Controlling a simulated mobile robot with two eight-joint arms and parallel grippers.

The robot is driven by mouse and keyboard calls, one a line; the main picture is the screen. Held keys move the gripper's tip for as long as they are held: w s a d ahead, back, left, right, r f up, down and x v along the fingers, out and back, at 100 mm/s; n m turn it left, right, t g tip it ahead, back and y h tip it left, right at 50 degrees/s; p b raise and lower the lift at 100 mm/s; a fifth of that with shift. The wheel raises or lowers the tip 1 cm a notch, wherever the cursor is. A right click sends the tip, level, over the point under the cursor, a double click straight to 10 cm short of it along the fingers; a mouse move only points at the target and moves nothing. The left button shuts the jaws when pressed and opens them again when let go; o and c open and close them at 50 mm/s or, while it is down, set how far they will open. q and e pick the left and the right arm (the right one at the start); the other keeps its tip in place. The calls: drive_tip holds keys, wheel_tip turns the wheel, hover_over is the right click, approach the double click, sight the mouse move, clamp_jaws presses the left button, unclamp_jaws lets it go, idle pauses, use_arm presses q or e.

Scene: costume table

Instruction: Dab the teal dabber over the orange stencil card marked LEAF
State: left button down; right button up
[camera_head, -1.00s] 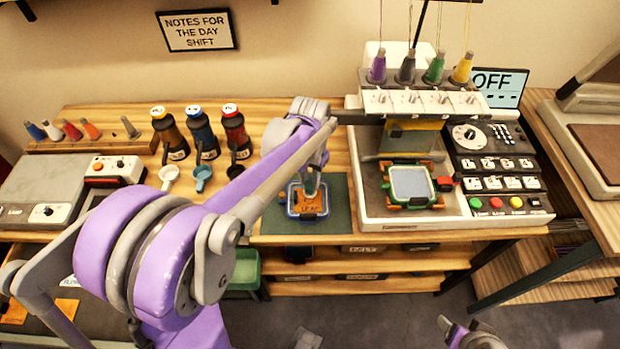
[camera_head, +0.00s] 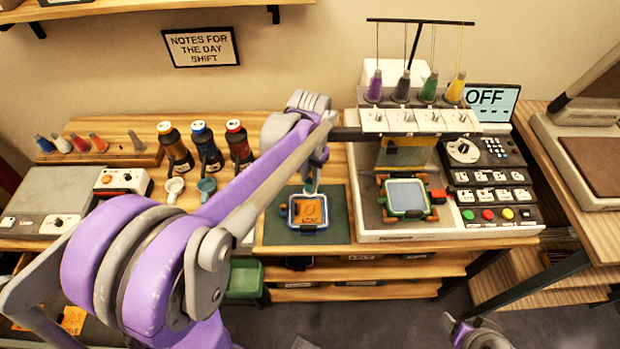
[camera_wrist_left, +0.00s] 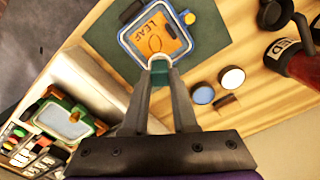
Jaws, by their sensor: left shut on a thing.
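The orange stencil card marked LEAF (camera_head: 309,211) lies in a blue-rimmed frame (camera_head: 291,214) on a dark green mat (camera_head: 336,232). The card with its leaf outline also shows in the left wrist view (camera_wrist_left: 171,40). My left gripper (camera_head: 313,182) is shut on the teal dabber (camera_wrist_left: 161,72), which has a pale end toward the card. In the head view the dabber (camera_head: 310,188) is small, at the far edge of the frame. I cannot tell whether it touches anything. My right gripper (camera_head: 478,334) is at the bottom edge, partly cut off; its fingers are unclear.
An embroidery machine (camera_head: 365,236) with a green hoop stands right of the mat. My left arm crosses over the table.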

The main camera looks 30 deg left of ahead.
sight(305, 193)
idle(0.4)
use_arm(q)
drive_tip(key=shift+s+a+f+b, duration=0.1)
drive_tip(key=shift+s+f+b, duration=0.15)
drive_tip(key=shift+f+b, duration=0.55)
drive_tip(key=shift+s+a+f+b, duration=0.2)
drive_tip(key=shift+f+b, duration=0.3)
drive_tip(key=shift+f, duration=0.65)
drive_tip(key=shift+s+a+f+b, duration=0.1)
drive_tip(key=shift+s+f+b, duration=0.15)
drive_tip(key=shift+f+b, duration=0.55)
drive_tip(key=shift+f, duration=0.15)
use_arm(e)
drive_tip(key=f, duration=0.2)
drive_tip(key=s+f, duration=0.1)
drive_tip(key=f, duration=0.1)
drive_tip(key=shift+s+f, duration=0.15)
drive_tip(key=shift+f, duration=0.15)
use_arm(q)
drive_tip(key=shift+f, duration=0.55)
use_arm(e)
drive_tip(key=shift+s+f, duration=0.1)
drive_tip(key=shift+f, duration=0.3)
